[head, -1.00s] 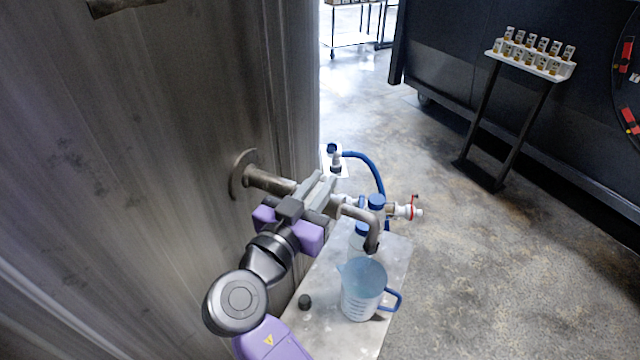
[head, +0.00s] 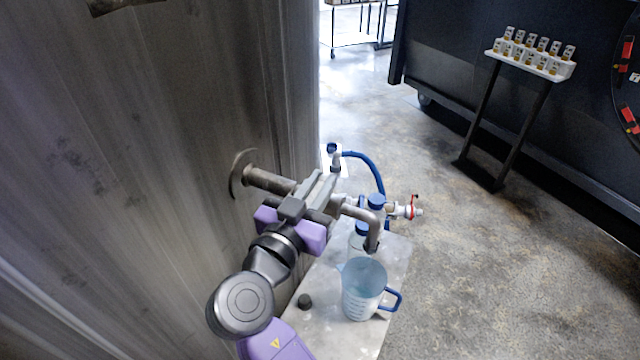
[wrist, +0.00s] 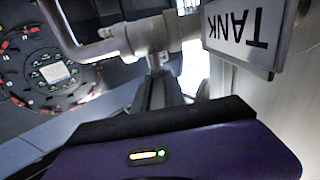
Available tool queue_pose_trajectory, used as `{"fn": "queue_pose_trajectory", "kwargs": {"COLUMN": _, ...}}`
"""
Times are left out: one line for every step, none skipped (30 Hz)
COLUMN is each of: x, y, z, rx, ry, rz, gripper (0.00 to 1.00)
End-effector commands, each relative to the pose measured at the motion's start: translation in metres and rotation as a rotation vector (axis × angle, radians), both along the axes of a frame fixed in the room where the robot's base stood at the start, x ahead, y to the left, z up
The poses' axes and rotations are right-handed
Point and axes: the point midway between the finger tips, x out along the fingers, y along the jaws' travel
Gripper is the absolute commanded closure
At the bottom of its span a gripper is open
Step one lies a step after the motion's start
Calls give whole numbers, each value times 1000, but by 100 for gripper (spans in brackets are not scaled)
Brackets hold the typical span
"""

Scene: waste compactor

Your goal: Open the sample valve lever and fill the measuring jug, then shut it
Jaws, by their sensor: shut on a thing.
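The clear measuring jug (head: 362,290) with a blue handle stands upright on a grey shelf (head: 325,335). The curved metal spout (head: 372,228) ends just above the jug's rim. I see no clear stream, and I cannot tell the level in the jug. My gripper (head: 325,186) is at the pipe behind the spout and is shut on the valve lever, which its fingers mostly hide. In the wrist view the fingers (wrist: 163,92) reach toward the pipe and valve body (wrist: 150,35); the held part is hard to make out.
The pipe (head: 268,180) comes out of the tank wall (head: 180,120) on the left. Blue-capped bottles (head: 376,202) and a blue hose (head: 368,168) are beyond the spout. A TANK sign (wrist: 243,30) is close to the gripper.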

Motion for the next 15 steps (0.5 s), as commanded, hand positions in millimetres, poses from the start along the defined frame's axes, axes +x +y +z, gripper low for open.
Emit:
{"fn": "queue_pose_trajectory", "kwargs": {"x": 0, "y": -2, "z": -3, "rx": 4, "ry": 3, "rz": 28, "gripper": 100}}
{"fn": "queue_pose_trajectory", "kwargs": {"x": 0, "y": -3, "z": -4, "rx": 4, "ry": 2, "rz": 50, "gripper": 100}}
{"fn": "queue_pose_trajectory", "kwargs": {"x": -1, "y": -4, "z": -4, "rx": 4, "ry": 2, "rz": 83, "gripper": 100}}
{"fn": "queue_pose_trajectory", "kwargs": {"x": -1, "y": -5, "z": -4, "rx": 5, "ry": 3, "rz": 110, "gripper": 100}}
{"fn": "queue_pose_trajectory", "kwargs": {"x": -1, "y": -6, "z": -3, "rx": 5, "ry": 3, "rz": 136, "gripper": 100}}
{"fn": "queue_pose_trajectory", "kwargs": {"x": -1, "y": -6, "z": -3, "rx": 5, "ry": 3, "rz": 171, "gripper": 100}}
{"fn": "queue_pose_trajectory", "kwargs": {"x": -1, "y": -7, "z": -3, "rx": 5, "ry": 3, "rz": 195, "gripper": 100}}
{"fn": "queue_pose_trajectory", "kwargs": {"x": -1, "y": -7, "z": -2, "rx": 5, "ry": 3, "rz": 217, "gripper": 100}}
{"fn": "queue_pose_trajectory", "kwargs": {"x": -1, "y": -7, "z": -2, "rx": 3, "ry": 5, "rz": 247, "gripper": 100}}
{"fn": "queue_pose_trajectory", "kwargs": {"x": -1, "y": -7, "z": -1, "rx": 3, "ry": 4, "rz": 266, "gripper": 100}}
{"fn": "queue_pose_trajectory", "kwargs": {"x": -1, "y": -7, "z": -1, "rx": 3, "ry": 4, "rz": 284, "gripper": 100}}
{"fn": "queue_pose_trajectory", "kwargs": {"x": -1, "y": -7, "z": -1, "rx": 2, "ry": 4, "rz": 303, "gripper": 100}}
{"fn": "queue_pose_trajectory", "kwargs": {"x": -1, "y": -7, "z": -1, "rx": 3, "ry": 3, "rz": 314, "gripper": 100}}
{"fn": "queue_pose_trajectory", "kwargs": {"x": -1, "y": -7, "z": 0, "rx": 3, "ry": 2, "rz": 324, "gripper": 100}}
{"fn": "queue_pose_trajectory", "kwargs": {"x": -1, "y": -7, "z": 0, "rx": 3, "ry": 0, "rz": 334, "gripper": 100}}
